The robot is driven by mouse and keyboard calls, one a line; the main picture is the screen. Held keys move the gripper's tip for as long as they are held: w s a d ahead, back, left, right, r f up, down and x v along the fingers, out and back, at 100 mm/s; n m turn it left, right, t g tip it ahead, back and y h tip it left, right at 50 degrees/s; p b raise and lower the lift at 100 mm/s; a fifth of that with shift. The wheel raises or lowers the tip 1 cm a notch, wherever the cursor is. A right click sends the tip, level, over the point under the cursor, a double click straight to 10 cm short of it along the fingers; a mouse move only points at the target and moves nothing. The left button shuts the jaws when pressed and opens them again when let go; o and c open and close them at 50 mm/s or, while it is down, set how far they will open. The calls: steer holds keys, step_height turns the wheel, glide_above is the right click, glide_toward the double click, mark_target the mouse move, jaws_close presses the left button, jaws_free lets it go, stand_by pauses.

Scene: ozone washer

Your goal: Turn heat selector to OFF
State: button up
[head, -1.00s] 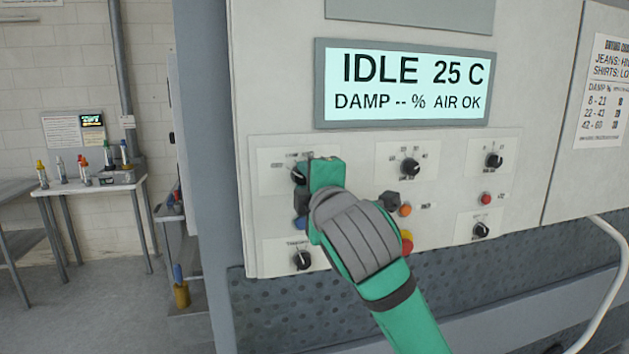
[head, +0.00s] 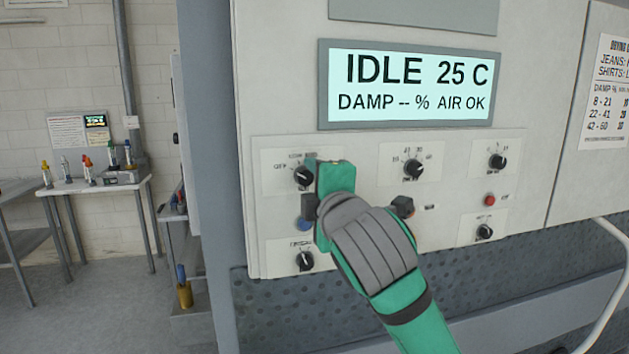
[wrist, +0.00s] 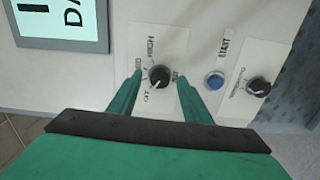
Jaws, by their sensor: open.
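The heat selector is a round black knob (head: 303,176) on a white plate at the panel's upper left. In the wrist view the knob (wrist: 159,77) sits between the two green fingers, beside its OFF and HIGH labels. Its white mark appears to point down-left in that view, roughly toward OFF; the exact setting is hard to tell. My gripper (wrist: 159,82) is open, with one finger on each side of the knob and a gap visible on both sides. In the head view my green gripper (head: 322,174) covers the right part of the selector's plate.
A blue button (head: 304,223) and another black knob (head: 305,261) lie below the selector. More knobs and a red button (head: 490,200) are to the right. The display (head: 410,85) above reads IDLE 25 C. A table (head: 100,184) with small items stands far left.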

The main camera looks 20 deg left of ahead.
steer(key=v, duration=0.9)
